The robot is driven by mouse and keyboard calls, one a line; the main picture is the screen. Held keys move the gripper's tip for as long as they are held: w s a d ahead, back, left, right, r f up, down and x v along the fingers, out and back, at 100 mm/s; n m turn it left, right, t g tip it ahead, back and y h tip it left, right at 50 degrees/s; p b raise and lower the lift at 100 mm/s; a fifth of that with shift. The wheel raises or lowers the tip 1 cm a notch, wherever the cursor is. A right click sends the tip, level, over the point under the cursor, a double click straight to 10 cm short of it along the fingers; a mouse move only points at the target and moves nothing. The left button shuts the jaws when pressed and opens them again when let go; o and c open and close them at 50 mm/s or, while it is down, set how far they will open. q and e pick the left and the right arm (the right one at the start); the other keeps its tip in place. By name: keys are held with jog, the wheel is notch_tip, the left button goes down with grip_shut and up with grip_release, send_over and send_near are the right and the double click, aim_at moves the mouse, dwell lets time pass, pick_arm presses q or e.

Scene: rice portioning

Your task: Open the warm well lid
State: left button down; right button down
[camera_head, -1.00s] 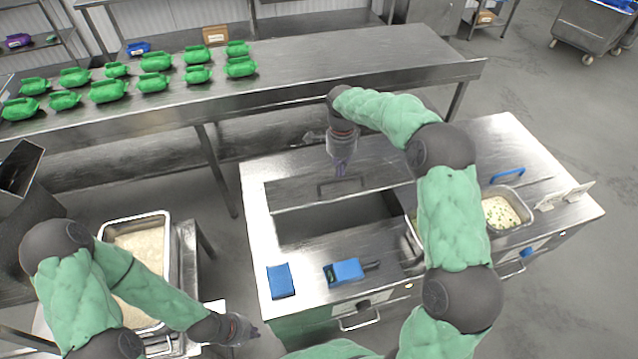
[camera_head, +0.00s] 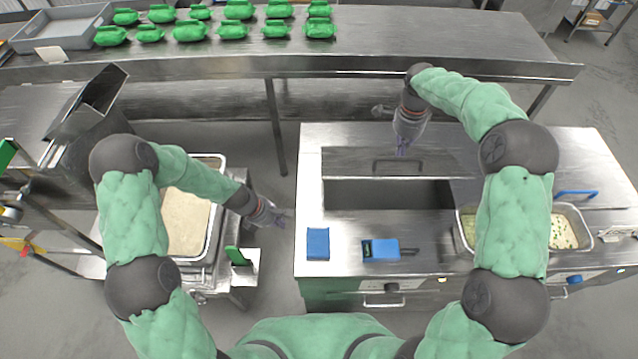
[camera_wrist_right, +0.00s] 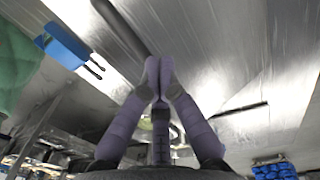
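The warm well lid (camera_head: 345,162) is a steel panel with a bar handle (camera_head: 398,161). It is at the back of the dark, rectangular warm well opening (camera_head: 388,194) in the steel counter, leaving the opening uncovered. My right gripper (camera_head: 402,151) points down just behind the handle. In the right wrist view the right gripper's fingertips (camera_wrist_right: 158,66) meet with nothing visible between them. Whether they touch the lid cannot be told. My left gripper (camera_head: 284,216) is left of the counter, beside the rice pan (camera_head: 221,190), away from the lid. Its fingers are too small to judge.
A blue block (camera_head: 318,244) and a blue handheld device (camera_head: 381,250) lie on the counter in front of the well. A food pan (camera_head: 586,238) sits at the counter's right. Several green packages (camera_head: 233,30) stand on the back table (camera_head: 440,45).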

pick_arm(q)
jog(key=w+d+r+n+h, duration=0.2)
jog(key=w+r+n, duration=0.4)
jog(key=w+r, duration=0.1)
jog(key=s+d+r+m+g+h, duration=0.25)
jog(key=r+m+g+h, duration=0.2)
jog(key=r+h, duration=0.3)
jog(key=shift+m, duration=0.25)
jog(key=x, duration=0.6)
jog(key=s+x, duration=0.1)
jog(key=x, duration=0.2)
jog(key=shift+r, duration=0.35)
jog(key=shift+w+r, duration=0.6)
jog(key=shift+r, duration=0.3)
jog(key=shift+w+r, duration=0.55)
jog(key=shift+r, duration=0.35)
jog(key=shift+d, duration=0.1)
